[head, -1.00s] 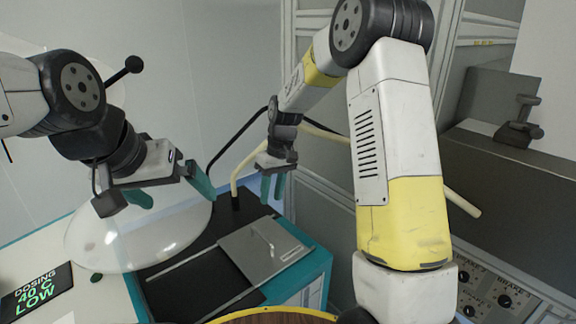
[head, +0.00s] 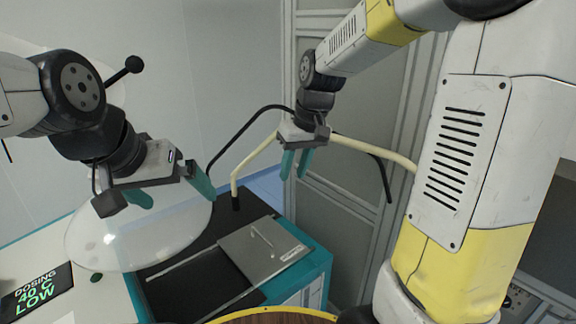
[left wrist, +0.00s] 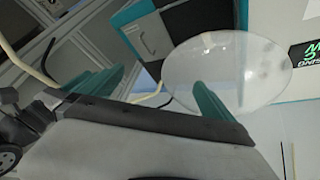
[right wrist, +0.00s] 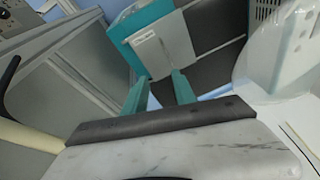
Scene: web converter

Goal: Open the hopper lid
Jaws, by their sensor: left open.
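The hopper lid appears to be the flat grey metal plate with a bar handle (head: 258,262), lying on the black top of a teal unit in the head view. It also shows in the right wrist view (right wrist: 176,48), beyond the fingertips. My right gripper (head: 296,165) hangs above and behind the plate, fingers down, parted and empty, touching nothing. My left gripper (head: 180,200) is open and empty, over a clear dome (head: 125,245) left of the plate.
A cream tube (head: 258,160) and a black hose (head: 238,135) rise behind the unit near my right gripper. A dosing display (head: 38,292) lies on the pale counter at left. Grey cabinet panels (head: 345,200) stand behind. A round wooden top (head: 270,319) shows at the bottom edge.

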